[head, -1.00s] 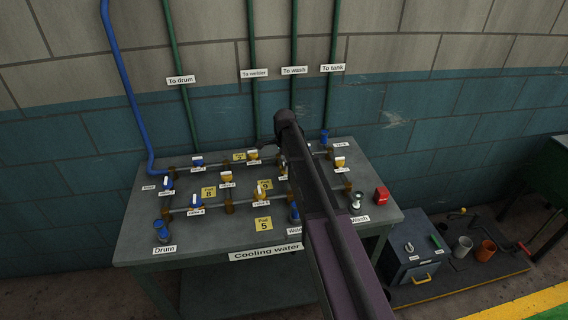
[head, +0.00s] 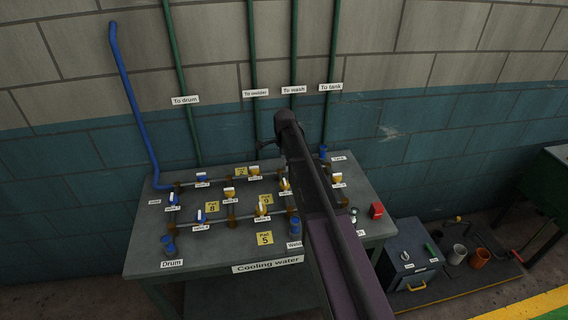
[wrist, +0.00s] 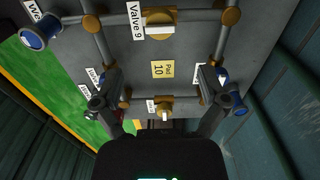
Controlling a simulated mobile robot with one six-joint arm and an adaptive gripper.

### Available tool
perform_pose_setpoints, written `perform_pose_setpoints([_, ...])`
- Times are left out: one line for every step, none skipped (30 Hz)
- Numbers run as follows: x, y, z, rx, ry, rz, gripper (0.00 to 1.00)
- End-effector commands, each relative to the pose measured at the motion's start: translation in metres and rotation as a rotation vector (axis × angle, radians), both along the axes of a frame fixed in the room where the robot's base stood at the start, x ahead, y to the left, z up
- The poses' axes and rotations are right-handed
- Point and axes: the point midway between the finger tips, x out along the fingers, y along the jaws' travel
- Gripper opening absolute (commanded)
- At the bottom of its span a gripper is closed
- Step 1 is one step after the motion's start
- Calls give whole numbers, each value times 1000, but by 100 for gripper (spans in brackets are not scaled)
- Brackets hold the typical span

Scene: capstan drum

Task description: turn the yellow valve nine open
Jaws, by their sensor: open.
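The yellow valve nine (wrist: 160,24) is at the top middle of the wrist view, on a grey pipe, with its "Valve 9" label (wrist: 135,20) beside it. Its pale-edged handle appears to lie roughly along the pipe. In the head view, the yellow valve (head: 284,184) just left of my arm seems to be the same one. My gripper (wrist: 160,78) is open and empty, its two fingers spread over the panel on either side of the "Pad 10" tag (wrist: 163,69). The fingers are apart from valve nine. My arm hides the gripper in the head view.
The cooling-water table (head: 205,258) carries other blue and yellow valves, pipes and blue-capped ports. Another yellow valve (wrist: 163,107) sits between my fingers, lower in the wrist view. A red block (head: 376,210) is at the table's right. A toolbox (head: 410,262) stands on the right.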

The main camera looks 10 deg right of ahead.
Motion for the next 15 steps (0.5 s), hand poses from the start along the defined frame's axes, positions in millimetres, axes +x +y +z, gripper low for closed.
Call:
perform_pose_setpoints([0,0,9,0,0,0,93])
perform_pose_setpoints([0,0,11,0,0,0,93])
perform_pose_setpoints([0,0,15,0,0,0,93])
perform_pose_setpoints([0,0,17,0,0,0,93])
perform_pose_setpoints([0,0,19,0,0,0,93])
perform_pose_setpoints([0,0,22,0,0,0,93])
perform_pose_setpoints([0,0,24,0,0,0,93])
perform_pose_setpoints([0,0,26,0,0,0,93])
perform_pose_setpoints([0,0,29,0,0,0,93])
perform_pose_setpoints([0,0,30,0,0,0,93])
perform_pose_setpoints([0,0,32,0,0,0,93])
perform_pose_setpoints([0,0,35,0,0,0,93])
perform_pose_setpoints([0,0,36,0,0,0,93])
perform_pose_setpoints([0,0,38,0,0,0,93])
perform_pose_setpoints([0,0,40,0,0,0,93])
